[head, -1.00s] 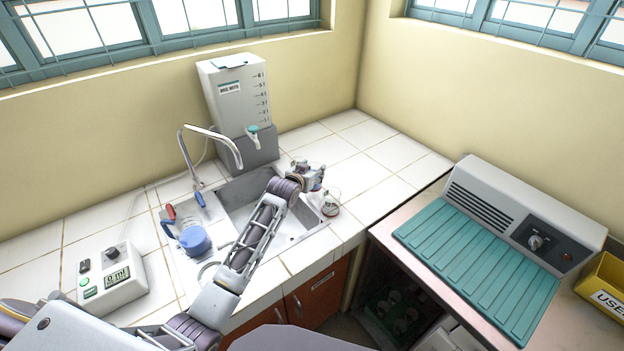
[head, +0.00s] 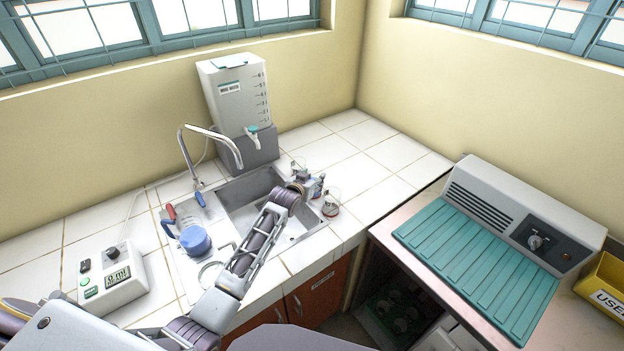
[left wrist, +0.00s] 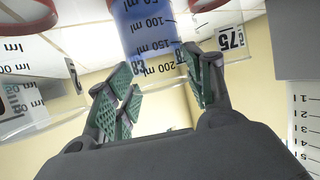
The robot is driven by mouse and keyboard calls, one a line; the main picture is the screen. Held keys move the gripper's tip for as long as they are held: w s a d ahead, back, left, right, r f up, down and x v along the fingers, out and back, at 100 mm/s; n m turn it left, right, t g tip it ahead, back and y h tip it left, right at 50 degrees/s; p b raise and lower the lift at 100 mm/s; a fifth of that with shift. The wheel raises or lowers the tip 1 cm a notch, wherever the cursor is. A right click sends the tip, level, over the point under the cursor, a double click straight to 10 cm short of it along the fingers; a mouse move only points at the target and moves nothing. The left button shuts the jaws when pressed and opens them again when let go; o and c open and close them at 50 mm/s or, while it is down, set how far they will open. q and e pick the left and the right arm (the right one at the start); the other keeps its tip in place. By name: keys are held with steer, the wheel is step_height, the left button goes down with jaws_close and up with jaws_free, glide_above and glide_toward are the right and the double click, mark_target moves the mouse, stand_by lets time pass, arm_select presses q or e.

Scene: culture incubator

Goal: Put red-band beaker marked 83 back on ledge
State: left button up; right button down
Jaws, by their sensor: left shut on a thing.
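My left gripper (head: 316,188) is at the right end of the sink, low by the glass beakers there. In the left wrist view its green-padded fingers (left wrist: 160,90) are shut on a clear beaker with blue liquid (left wrist: 148,25), which looks upside down in this view. In the left wrist view, a beaker labelled 75 (left wrist: 231,38) is on the right and another red-bottomed beaker (left wrist: 25,18) is on the left.
The sink (head: 254,200) has a tap (head: 205,150) and a water tank (head: 236,95) behind it. The tiled counter (head: 385,155) is clear at the back right.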

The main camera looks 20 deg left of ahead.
arm_select(q)
steer(key=o, duration=1.2)
steer(key=shift+c, duration=0.2)
steer(key=shift+r, duration=0.15)
steer(key=v, duration=1.2)
